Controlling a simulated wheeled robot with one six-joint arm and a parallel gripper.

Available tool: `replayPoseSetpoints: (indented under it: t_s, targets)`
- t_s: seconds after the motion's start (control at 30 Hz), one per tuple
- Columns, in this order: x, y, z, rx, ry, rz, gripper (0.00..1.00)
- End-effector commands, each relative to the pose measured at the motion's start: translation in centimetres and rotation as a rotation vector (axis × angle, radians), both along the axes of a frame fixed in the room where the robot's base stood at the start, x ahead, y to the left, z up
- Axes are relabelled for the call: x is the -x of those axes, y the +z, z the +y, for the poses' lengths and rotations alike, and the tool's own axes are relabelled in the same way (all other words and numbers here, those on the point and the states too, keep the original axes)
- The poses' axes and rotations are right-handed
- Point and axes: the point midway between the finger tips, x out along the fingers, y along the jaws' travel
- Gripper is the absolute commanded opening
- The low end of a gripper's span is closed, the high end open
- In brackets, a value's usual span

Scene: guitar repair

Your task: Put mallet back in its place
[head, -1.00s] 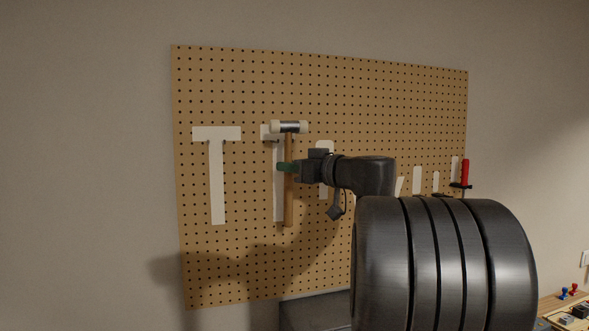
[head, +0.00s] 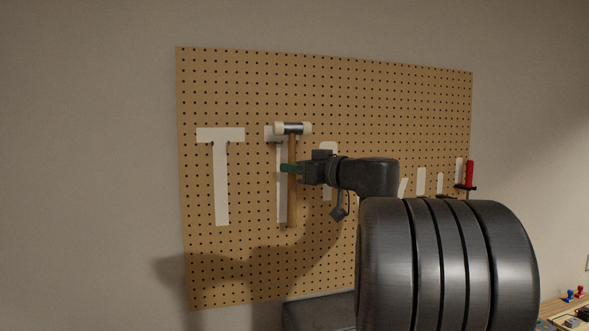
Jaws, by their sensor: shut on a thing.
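The mallet (head: 292,145) has a wooden handle and a metal head with pale end caps. It is upright, head up, in front of the pegboard (head: 330,85). My gripper (head: 290,169) is shut on the upper part of its handle, with a green fingertip showing. Behind the mallet and slightly to its left is a white T-shaped outline (head: 281,200), partly hidden by the mallet. A larger white T-shaped outline (head: 220,180) is bare, farther left. I cannot tell whether the mallet touches the board.
More white outlines (head: 421,181) run along the right of the board, partly hidden by my arm. A red-handled tool (head: 469,174) hangs at the board's right edge. A bench with small items (head: 571,297) is at the lower right. The wall left of the board is clear.

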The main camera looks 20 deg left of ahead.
Motion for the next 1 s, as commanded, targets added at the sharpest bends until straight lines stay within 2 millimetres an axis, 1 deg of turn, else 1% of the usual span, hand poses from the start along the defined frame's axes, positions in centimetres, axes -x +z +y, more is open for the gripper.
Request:
replayPoseSetpoints:
  t_s: [0.37, 1.0]
  targets:
    - [-0.1, 0.1, 0.1, -0.001, 0.0, -0.001, 0.0]
    - [-1.8, 0.0, 1.4, -0.001, 0.001, -0.001, 0.0]
